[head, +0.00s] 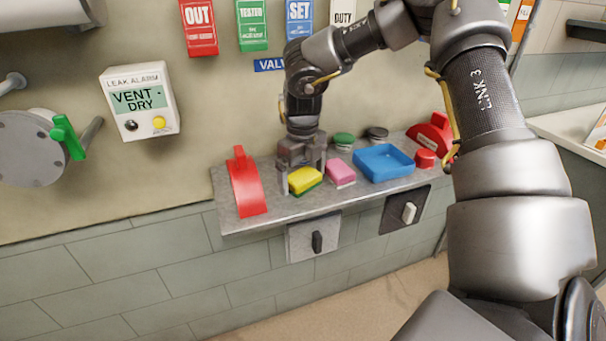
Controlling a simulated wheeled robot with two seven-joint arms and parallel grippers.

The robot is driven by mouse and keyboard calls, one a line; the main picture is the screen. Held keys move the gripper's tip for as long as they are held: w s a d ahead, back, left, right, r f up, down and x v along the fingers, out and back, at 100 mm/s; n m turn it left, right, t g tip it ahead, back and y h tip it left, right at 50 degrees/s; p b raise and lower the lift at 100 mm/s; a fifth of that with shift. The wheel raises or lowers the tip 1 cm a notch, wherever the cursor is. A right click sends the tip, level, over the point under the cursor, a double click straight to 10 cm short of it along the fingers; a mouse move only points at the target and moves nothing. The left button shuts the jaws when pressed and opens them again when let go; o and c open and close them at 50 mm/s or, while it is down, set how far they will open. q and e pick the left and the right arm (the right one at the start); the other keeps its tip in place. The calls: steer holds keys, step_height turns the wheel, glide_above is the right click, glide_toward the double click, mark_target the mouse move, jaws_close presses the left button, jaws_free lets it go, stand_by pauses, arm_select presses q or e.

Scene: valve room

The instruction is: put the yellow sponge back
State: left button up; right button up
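The yellow sponge (305,180), with a green underside, is at the grey wall shelf (275,208), between a red stand and a pink sponge. I cannot tell whether it rests on the shelf or is slightly raised. My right gripper (302,176) points down at the sponge from above and behind. One finger shows at the sponge's left end; the other is partly hidden behind it. The fingers are apart, but I cannot tell whether they press on the sponge. My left gripper is not in view.
The pink sponge (340,172) is close to the right of the yellow one. A blue tray (384,162) looks empty. Green (343,139) and dark (377,134) round lids stand behind. Red stands are at the left (247,183) and right (432,135).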

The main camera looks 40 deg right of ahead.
mark_target(303, 175)
steer(key=shift+r, duration=0.2)
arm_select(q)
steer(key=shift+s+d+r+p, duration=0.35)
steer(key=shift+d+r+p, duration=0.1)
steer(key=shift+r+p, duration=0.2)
arm_select(e)
step_height(303, 175, up, 12)
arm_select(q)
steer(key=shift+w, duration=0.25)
